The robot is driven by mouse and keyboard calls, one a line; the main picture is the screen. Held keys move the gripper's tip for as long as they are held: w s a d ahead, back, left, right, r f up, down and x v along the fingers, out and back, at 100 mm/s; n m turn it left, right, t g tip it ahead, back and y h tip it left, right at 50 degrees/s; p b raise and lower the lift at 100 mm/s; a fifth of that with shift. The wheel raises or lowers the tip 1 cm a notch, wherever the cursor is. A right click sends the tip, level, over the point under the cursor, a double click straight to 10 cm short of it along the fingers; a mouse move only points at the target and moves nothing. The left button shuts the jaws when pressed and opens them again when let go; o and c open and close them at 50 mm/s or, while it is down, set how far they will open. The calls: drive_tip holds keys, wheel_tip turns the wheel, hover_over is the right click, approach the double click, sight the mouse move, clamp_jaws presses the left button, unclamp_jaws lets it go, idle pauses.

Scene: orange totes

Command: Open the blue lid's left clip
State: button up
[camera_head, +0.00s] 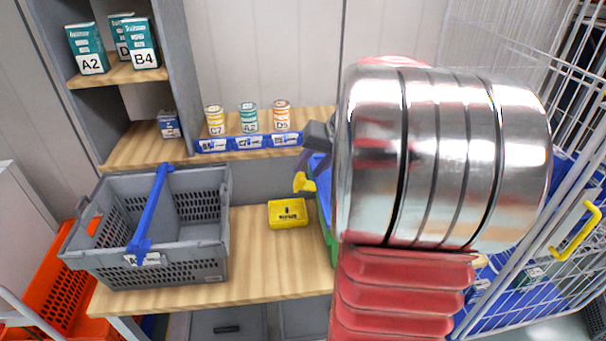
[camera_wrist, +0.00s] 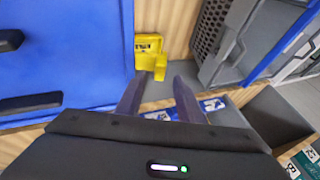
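The blue lid (camera_wrist: 60,50) fills the left of the wrist view, with dark parts on it. In the head view only a strip of the lid (camera_head: 319,168) shows, and my arm hides the rest. A yellow clip (camera_head: 305,183) sticks out from its left side. The clip also shows in the wrist view (camera_wrist: 156,66), at the lid's right edge there, just ahead of the fingertips. My gripper (camera_wrist: 158,78) is open, its two dark fingers apart with nothing seen between them. In the head view my gripper (camera_head: 318,134) is partly hidden, above the clip.
A yellow box (camera_head: 288,213) lies on the wooden table, left of the lid. A grey basket (camera_head: 190,240) with a blue handle stands farther left. Small cans (camera_head: 249,117) stand on the shelf behind. A wire cage (camera_head: 560,230) is at right. Bare table shows before the yellow box.

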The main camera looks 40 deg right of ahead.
sight(302, 175)
drive_tip(key=shift+x, duration=1.8)
drive_tip(key=shift+c, duration=0.3)
clamp_jaws()
